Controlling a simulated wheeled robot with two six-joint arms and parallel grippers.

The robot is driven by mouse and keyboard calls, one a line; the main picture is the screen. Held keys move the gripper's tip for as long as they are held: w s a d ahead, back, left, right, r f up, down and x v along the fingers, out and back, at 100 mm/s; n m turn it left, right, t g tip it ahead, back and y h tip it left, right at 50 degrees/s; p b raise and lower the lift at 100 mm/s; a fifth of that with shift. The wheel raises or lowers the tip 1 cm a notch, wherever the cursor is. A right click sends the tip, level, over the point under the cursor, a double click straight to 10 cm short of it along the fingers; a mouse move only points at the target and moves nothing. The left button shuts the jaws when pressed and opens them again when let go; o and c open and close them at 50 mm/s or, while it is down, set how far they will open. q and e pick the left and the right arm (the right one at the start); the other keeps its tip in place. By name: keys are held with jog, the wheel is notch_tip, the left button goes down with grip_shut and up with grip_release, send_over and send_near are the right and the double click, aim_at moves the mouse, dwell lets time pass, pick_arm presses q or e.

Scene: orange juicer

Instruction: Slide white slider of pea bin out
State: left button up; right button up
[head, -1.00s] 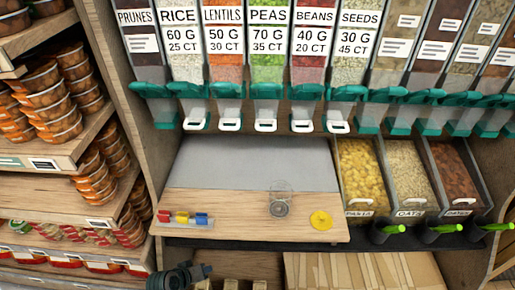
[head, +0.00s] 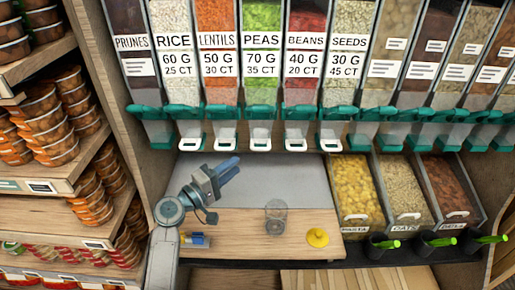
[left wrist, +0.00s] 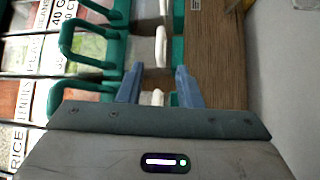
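The pea bin (head: 262,90) stands in the dispenser row between lentils and beans. Its white slider (head: 261,144) shows below the teal outlet. My left gripper (head: 232,168) is below and left of that slider, apart from it, with blue fingers pointing up and right. In the left wrist view the two fingers (left wrist: 158,84) are spread with nothing held. A white slider (left wrist: 158,97) shows in line with the gap, and another (left wrist: 161,47) lies beyond; I cannot tell for sure which is the pea one. My right gripper is out of view.
Neighbouring white sliders (head: 225,144) hang close on both sides. Below, a wooden counter (head: 250,225) holds a clear cup (head: 275,215) and a yellow lid-like piece (head: 317,238). Open bins of pasta (head: 355,185) and oats stand to the right. Stacked tubs fill the left shelves.

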aim_at(258, 149)
pick_arm(q)
jog(key=p+x, duration=0.3)
jog(key=x, duration=0.7)
jog(key=shift+w+d, duration=0.1)
jog(key=shift+d, duration=0.1)
jog(key=shift+c, duration=0.2)
